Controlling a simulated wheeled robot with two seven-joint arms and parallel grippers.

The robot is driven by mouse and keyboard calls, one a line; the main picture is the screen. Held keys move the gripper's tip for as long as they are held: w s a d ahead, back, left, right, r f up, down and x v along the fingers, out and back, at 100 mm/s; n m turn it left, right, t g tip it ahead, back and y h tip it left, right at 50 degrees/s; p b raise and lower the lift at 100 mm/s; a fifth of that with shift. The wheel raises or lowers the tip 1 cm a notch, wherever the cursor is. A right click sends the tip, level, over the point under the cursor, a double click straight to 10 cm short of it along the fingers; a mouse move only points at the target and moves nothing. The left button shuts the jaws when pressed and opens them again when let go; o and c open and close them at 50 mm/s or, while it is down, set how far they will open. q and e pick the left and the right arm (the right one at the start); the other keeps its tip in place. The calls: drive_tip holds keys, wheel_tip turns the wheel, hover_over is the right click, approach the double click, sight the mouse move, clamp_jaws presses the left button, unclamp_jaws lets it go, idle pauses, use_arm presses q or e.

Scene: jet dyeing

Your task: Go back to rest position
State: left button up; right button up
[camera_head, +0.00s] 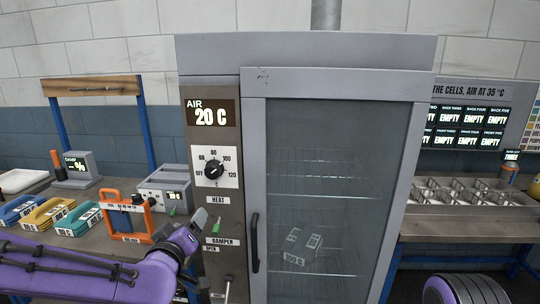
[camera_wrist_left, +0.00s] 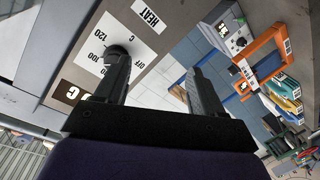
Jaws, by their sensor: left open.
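My left gripper (camera_head: 206,222) is at the left edge of the grey oven cabinet (camera_head: 305,52), in front of the control panel and below the heat dial (camera_head: 214,169). Its purple arm comes in from the lower left. In the left wrist view the two dark fingers of the left gripper (camera_wrist_left: 158,66) stand apart with nothing between them. One finger overlaps the dial there, and I cannot tell if it touches. The air display (camera_head: 211,115) reads 20 C. My right gripper is not in view.
The glass door (camera_head: 330,140) is shut, with a block (camera_head: 302,246) on a rack inside. Its handle (camera_head: 255,242) is right of my gripper. Left, a bench holds colored packs (camera_head: 47,213), an orange frame (camera_head: 141,236) and a grey scale (camera_head: 77,170). A metal tray (camera_head: 470,205) stands right.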

use_arm(q)
drive_tip(key=s+a+f+g+y, duration=0.15)
drive_tip(key=s+f, duration=0.25)
drive_tip(key=f, duration=0.6)
drive_tip(key=s+a+f+n+g, duration=0.1)
drive_tip(key=s+a+f+g, duration=0.15)
drive_tip(key=s+f, duration=0.45)
drive_tip(key=s+a+f+g, duration=0.1)
drive_tip(key=s+f+g, duration=0.15)
drive_tip(key=f, duration=0.95)
drive_tip(key=s+a+f+g, duration=0.1)
drive_tip(key=s+f+g, duration=0.2)
drive_tip(key=s+f, duration=0.3)
drive_tip(key=s+a+f+m+g+y, duration=0.1)
drive_tip(key=s+f, duration=0.5)
drive_tip(key=s, duration=0.9)
drive_tip(key=a+g, duration=0.1)
drive_tip(key=g, duration=0.1)
drive_tip(key=shift+a+f+m+g, duration=0.15)
drive_tip(key=shift+f+m+g, duration=0.15)
drive_tip(key=shift+f+g, duration=0.1)
